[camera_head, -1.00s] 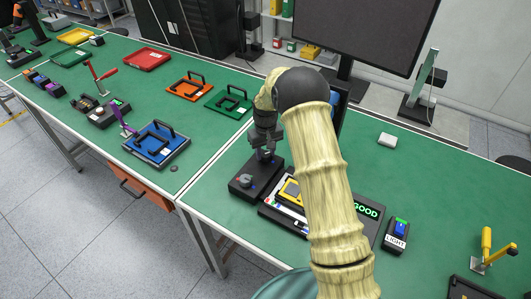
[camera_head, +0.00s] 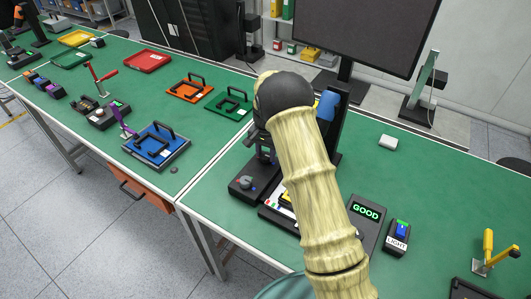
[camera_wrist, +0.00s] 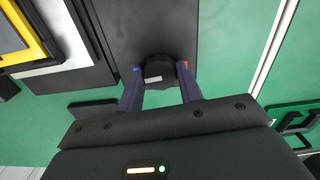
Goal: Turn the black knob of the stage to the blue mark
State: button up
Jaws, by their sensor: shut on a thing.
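In the wrist view my gripper (camera_wrist: 160,84) is shut on the black knob (camera_wrist: 160,68), one dark finger on each side. The knob sits on the dark plate of the stage (camera_wrist: 150,25). A small blue mark (camera_wrist: 137,69) shows by the left finger and a red mark (camera_wrist: 185,64) by the right finger. The knob's pointer is not clear, so I cannot tell its setting. The near end of a dark box (camera_head: 248,187) with small coloured parts shows left of my arm.
A yellow-framed part (camera_wrist: 30,35) lies close beside the stage. A display reading GOOD (camera_head: 366,211) and a LIGHT switch box (camera_head: 397,236) stand right of my arm. A dark upright post stands just behind it. The blue tray (camera_head: 157,146) is on the left table.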

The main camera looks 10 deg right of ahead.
aim_at(265, 155)
jog(key=shift+w+r+m, duration=0.15)
jog(key=shift+w+m, duration=0.05)
jog(key=shift+m, duration=0.3)
jog(key=o, duration=0.7)
jog(key=shift+o, duration=1.4)
jog(key=shift+s, duration=0.1)
notch_tip(265, 155, up, 17)
jog(key=b, duration=0.2)
